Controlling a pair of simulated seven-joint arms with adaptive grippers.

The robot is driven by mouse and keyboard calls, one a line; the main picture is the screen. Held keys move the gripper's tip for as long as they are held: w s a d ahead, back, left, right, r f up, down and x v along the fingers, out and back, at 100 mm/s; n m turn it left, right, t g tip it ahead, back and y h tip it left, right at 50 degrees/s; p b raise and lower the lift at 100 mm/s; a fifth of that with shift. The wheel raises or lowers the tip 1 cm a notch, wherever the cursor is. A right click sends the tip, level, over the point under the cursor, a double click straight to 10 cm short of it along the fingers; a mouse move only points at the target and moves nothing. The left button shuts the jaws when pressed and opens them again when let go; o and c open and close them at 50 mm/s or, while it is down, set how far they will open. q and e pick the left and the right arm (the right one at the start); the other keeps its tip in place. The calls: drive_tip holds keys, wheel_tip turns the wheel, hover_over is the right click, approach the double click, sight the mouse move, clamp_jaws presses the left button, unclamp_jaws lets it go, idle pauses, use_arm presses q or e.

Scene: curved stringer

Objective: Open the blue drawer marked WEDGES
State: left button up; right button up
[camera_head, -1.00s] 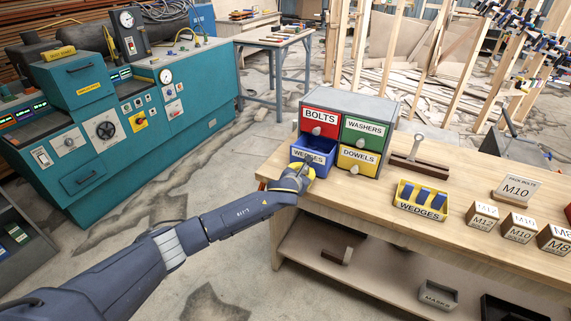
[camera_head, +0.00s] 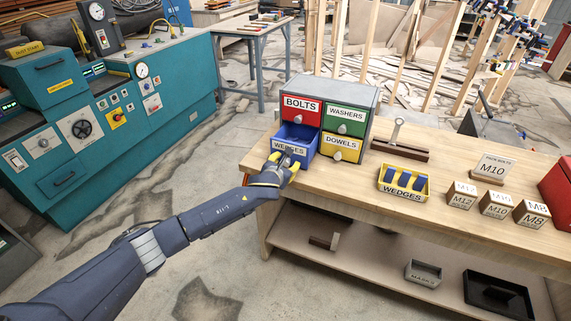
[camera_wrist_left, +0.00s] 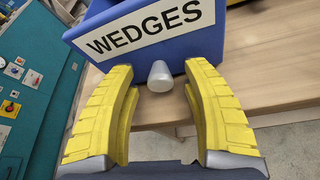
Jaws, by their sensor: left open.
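The blue drawer marked WEDGES (camera_head: 296,144) is at the lower left of a small drawer cabinet (camera_head: 360,100). It stands pulled out from the cabinet, and its inside shows from above. In the left wrist view the drawer front (camera_wrist_left: 150,35) fills the top, with its pale round knob (camera_wrist_left: 160,77) below the label. My left gripper (camera_head: 280,168) is right in front of the drawer. In the left wrist view its yellow fingers (camera_wrist_left: 160,95) are spread on either side of the knob, apart from it. My right gripper is not in view.
The cabinet also has red BOLTS (camera_head: 301,108), green WASHERS (camera_head: 345,118) and yellow DOWELS (camera_head: 341,147) drawers, all closed. A yellow WEDGES bin (camera_head: 403,184) and labelled wooden blocks (camera_head: 497,205) stand to the right on the workbench (camera_head: 350,195). A teal machine (camera_head: 180,90) is at the left.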

use_arm(q)
drive_tip(key=v, duration=1.2)
drive_tip(key=shift+f, duration=0.1)
idle(0.4)
drive_tip(key=s+a+f+n+g+y, duration=0.1)
drive_tip(key=s+a+f+n, duration=0.3)
drive_tip(key=f, duration=0.7)
drive_tip(key=a+f+n+g, duration=0.2)
drive_tip(key=f+n, duration=0.5)
drive_tip(key=f, duration=0.3)
drive_tip(key=s+a+f+n+g+y, duration=0.1)
drive_tip(key=s+a+f+n, duration=0.3)
drive_tip(key=f, duration=0.7)
drive_tip(key=s+a+f+n+g, duration=0.35)
drive_tip(key=s+f+n, duration=0.65)
drive_tip(key=s+f, duration=0.75)
drive_tip(key=s+a+f+n+g, duration=0.1)
drive_tip(key=s+f+n, duration=0.3)
drive_tip(key=s, duration=0.9)
drive_tip(key=s+a+f+n+g, duration=0.1)
drive_tip(key=s+f+n, duration=0.3)
drive_tip(key=s, duration=0.8)
drive_tip(key=s+a+f+n+g, duration=0.1)
drive_tip(key=s+f+n, duration=0.4)
drive_tip(key=s, duration=0.8)
wheel_tip(320, 180, down, 3)
drive_tip(key=shift+s+f+g+y, duration=0.1)
drive_tip(key=shift+s+g+y, duration=0.3)
drive_tip(key=shift+g, duration=0.35)
